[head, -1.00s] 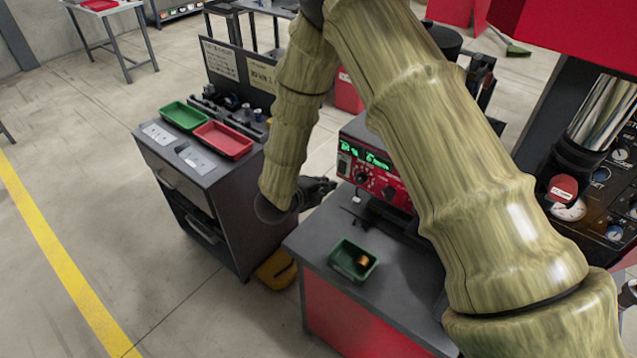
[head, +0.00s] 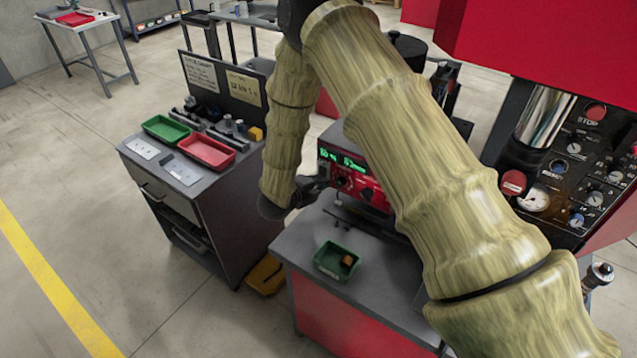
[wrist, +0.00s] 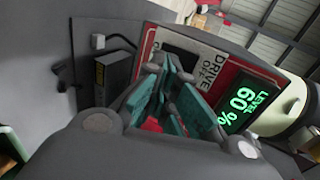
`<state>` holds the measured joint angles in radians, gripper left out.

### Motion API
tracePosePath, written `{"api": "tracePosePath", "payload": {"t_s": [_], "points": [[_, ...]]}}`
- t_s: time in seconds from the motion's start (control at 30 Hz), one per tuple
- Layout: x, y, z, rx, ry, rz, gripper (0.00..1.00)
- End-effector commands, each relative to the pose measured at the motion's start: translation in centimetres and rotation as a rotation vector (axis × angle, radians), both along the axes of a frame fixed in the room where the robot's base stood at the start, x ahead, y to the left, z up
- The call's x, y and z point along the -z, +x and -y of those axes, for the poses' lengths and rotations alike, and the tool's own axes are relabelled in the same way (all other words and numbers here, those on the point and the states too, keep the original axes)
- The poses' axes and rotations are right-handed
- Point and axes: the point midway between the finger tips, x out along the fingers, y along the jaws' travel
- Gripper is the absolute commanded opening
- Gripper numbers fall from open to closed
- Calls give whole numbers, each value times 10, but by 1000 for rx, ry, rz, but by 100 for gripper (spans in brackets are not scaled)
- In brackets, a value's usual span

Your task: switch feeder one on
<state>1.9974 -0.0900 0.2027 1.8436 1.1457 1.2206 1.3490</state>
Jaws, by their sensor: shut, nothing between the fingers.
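The red feeder controller (head: 368,187) with green displays stands on the grey bench, partly behind my arm. In the wrist view its panel (wrist: 151,41) carries a "DRIVE OFF" label (wrist: 209,67) and a green "LEVEL 60 %" display (wrist: 246,108). A black rectangle (wrist: 181,49) beside the label may be the drive switch; its position cannot be read. My gripper (head: 321,181) is at the left front of the controller. In the wrist view my gripper (wrist: 158,75) is shut and empty, its fingertips over the panel near the label. I cannot tell whether they touch it.
A green tray (head: 327,271) with a small copper-brown part stands on the bench front. A grey cabinet (head: 222,205) with green and red trays stands to the left. A dark box with a yellow label (wrist: 112,75) is beside the panel. A red machine with gauges is at right.

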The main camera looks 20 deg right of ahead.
Motion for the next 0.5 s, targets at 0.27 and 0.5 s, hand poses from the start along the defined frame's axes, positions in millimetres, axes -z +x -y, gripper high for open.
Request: {"api": "tracePosePath", "payload": {"t_s": [0.27, 0.5], "points": [[3, 4, 3, -1, -41, 32, 0], [2, 3, 3, 0, -39, 30, 0]]}}
